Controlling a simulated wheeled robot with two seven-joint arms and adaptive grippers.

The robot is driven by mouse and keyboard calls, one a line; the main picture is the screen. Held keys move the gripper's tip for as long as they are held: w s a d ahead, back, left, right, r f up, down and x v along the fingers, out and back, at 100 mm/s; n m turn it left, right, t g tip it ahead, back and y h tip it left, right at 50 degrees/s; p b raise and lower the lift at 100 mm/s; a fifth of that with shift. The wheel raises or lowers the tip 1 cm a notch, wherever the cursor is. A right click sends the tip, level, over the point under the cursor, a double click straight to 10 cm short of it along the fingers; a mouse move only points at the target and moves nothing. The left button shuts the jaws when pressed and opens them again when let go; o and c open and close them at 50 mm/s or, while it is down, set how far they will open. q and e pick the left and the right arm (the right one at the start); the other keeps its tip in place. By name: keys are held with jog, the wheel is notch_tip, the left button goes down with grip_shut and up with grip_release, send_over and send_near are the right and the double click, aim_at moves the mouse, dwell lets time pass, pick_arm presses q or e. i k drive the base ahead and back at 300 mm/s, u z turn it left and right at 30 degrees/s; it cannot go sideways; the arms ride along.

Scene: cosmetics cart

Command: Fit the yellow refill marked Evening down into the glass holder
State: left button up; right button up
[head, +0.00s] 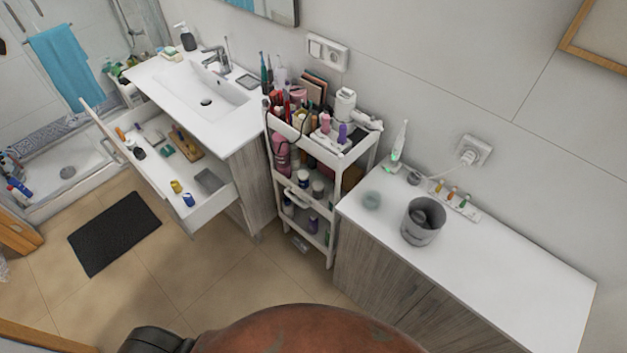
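A small yellow piece (176,187) is in the open drawer under the washbasin, near its front right end. It may be the yellow refill; its marking is too small to read. A blue piece (188,200) is beside it. A small greenish glass vessel (371,200) stands on the white cabinet top at right. It looks like the glass holder, but its inside is too small to make out. Neither of my grippers is in view.
A grey bin (423,221) stands right of the glass, with an electric toothbrush (399,142) behind it. A crowded cosmetics cart (331,196) stands between basin and cabinet. The open drawer (208,218) juts over the floor. The cabinet top's right part is clear.

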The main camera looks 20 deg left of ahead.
aim_at(372, 199)
jog(key=u, duration=1.75)
jog(key=k, duration=0.3)
jog(key=u, duration=0.85)
jog(key=i, duration=0.95)
jog(key=z, duration=0.75)
jog(key=i, duration=0.95)
jog(key=z, duration=0.8)
